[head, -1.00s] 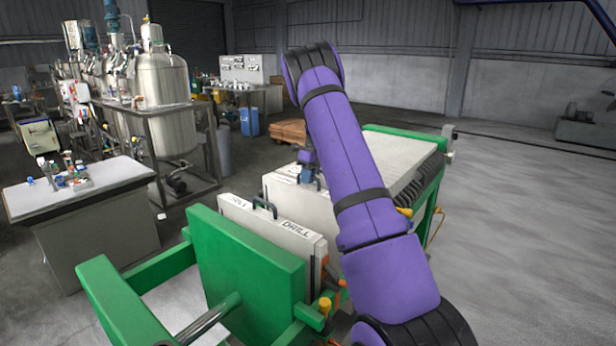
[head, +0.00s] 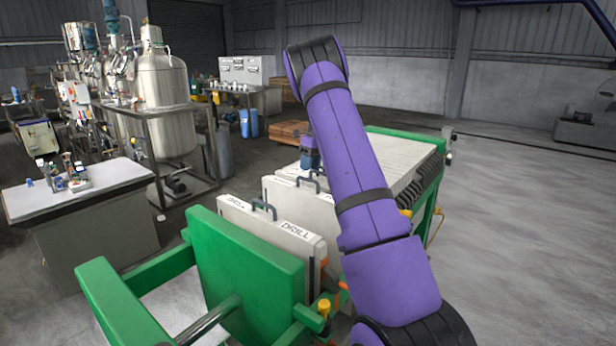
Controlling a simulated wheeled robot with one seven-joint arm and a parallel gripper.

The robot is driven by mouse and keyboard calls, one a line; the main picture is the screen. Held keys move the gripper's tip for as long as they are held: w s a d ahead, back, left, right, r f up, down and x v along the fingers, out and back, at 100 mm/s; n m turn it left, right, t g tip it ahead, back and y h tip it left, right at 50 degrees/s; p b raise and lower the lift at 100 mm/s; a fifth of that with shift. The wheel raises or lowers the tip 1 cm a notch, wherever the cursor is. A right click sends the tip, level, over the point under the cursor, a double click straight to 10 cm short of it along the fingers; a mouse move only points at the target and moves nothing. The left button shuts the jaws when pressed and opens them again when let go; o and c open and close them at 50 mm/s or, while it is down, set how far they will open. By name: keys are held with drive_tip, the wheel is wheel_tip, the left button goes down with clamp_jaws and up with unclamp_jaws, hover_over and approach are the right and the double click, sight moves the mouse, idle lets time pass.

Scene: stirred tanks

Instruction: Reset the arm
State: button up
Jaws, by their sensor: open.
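My purple arm (head: 345,150) reaches up and forward over the filter press in the head view. My gripper (head: 310,163) is small, dark blue and partly hidden behind the arm. It is open and sits just above a black handle (head: 308,181) on a white press plate (head: 300,200). A small gap seems to show between them. The fingertips are too small to make out clearly, and nothing shows held in them.
The press has a green end plate (head: 243,262) and a nearer white plate marked DRILL (head: 265,225). A white table (head: 80,195) with small bottles stands left. Steel tanks (head: 165,95) stand behind it. Open floor (head: 530,240) lies to the right.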

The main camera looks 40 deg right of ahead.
drive_tip(key=v, duration=0.5)
drive_tip(key=shift+d+r, duration=0.1)
drive_tip(key=shift+r, duration=0.15)
drive_tip(key=s+a+r+n+t, duration=0.1)
drive_tip(key=s+a+r+n, duration=0.4)
drive_tip(key=a, duration=0.3)
drive_tip(key=s+a+r+n, duration=0.4)
drive_tip(key=a+r+n, duration=0.15)
drive_tip(key=a, duration=0.25)
drive_tip(key=s+a+r+n+t, duration=0.1)
drive_tip(key=s+a+r+n, duration=0.4)
drive_tip(key=a, duration=0.4)
drive_tip(key=s+a+f+n+t+h, duration=0.1)
drive_tip(key=s+a+n, duration=0.7)
drive_tip(key=s, duration=0.4)
drive_tip(key=s+a+f+n+t+h, duration=0.1)
drive_tip(key=s+a+n+t, duration=0.1)
drive_tip(key=s+a+n, duration=0.6)
drive_tip(key=s+n, duration=0.3)
drive_tip(key=s, duration=0.1)
drive_tip(key=shift+f+h, duration=0.25)
drive_tip(key=shift+h, duration=0.15)
